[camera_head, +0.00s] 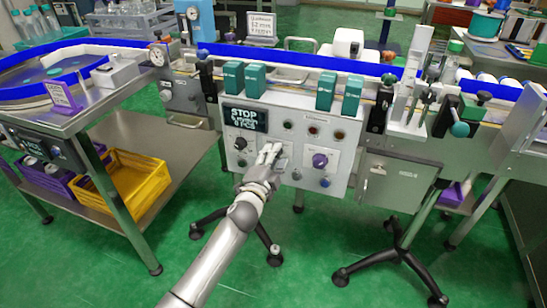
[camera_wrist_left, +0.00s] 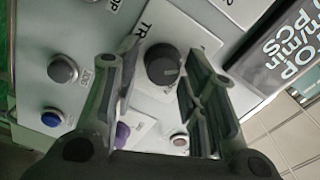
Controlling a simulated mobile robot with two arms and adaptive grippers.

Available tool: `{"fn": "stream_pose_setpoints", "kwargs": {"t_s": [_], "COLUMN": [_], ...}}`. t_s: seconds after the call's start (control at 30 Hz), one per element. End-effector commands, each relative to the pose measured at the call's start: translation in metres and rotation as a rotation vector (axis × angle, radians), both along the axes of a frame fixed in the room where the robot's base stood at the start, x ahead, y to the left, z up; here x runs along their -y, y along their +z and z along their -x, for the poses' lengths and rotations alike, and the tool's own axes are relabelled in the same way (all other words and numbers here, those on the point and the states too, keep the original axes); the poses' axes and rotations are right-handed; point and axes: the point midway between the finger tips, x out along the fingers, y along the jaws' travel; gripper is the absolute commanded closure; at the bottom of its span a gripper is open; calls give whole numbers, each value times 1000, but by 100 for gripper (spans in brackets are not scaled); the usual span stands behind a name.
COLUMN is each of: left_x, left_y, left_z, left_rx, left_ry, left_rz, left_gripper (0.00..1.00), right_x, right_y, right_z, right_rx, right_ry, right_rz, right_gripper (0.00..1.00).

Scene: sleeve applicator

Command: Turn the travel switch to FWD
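The travel switch is a round black knob (camera_wrist_left: 164,65) on a white label plate beginning "TR" in the left wrist view. The dark knob (camera_head: 240,143) below the display in the head view appears to be the same switch. My left gripper (camera_head: 268,150) is in front of the control panel (camera_head: 285,178), just right of that knob in the head view. In the wrist view its two fingers (camera_wrist_left: 152,100) are apart, one on each side of the knob in the picture, with nothing held. Contact is not visible. The FWD marking cannot be read. My right gripper is not visible.
A dark display (camera_head: 245,119) sits at the panel's upper left. A purple knob (camera_head: 320,160) is to the right. The wrist view shows a grey JOG button (camera_wrist_left: 63,69) and a blue button (camera_wrist_left: 52,117) nearby. Green boxes (camera_head: 327,88) stand on the conveyor above.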

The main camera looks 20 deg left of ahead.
Motion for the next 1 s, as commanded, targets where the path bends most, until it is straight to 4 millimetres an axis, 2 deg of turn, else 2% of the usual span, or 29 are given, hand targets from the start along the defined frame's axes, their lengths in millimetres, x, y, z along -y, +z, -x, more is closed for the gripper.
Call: {"fn": "stream_pose_setpoints", "kwargs": {"t_s": [0.33, 0.47, 0.57, 1.0], "left_x": [-1, -2, -2, -5], "left_y": [1, 1, 0, 0], "left_z": [0, 6, 18, 99], "left_rx": [1, 3, 0, -1], "left_ry": [3, 2, 2, 2], "left_rz": [-1, -1, -1, 0], "left_gripper": [51, 51, 51, 51], "right_x": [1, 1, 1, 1], "right_y": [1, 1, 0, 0], "right_z": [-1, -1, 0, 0], "right_rx": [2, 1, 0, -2], "right_ry": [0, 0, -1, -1], "right_rz": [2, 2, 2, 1], "right_gripper": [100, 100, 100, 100]}}
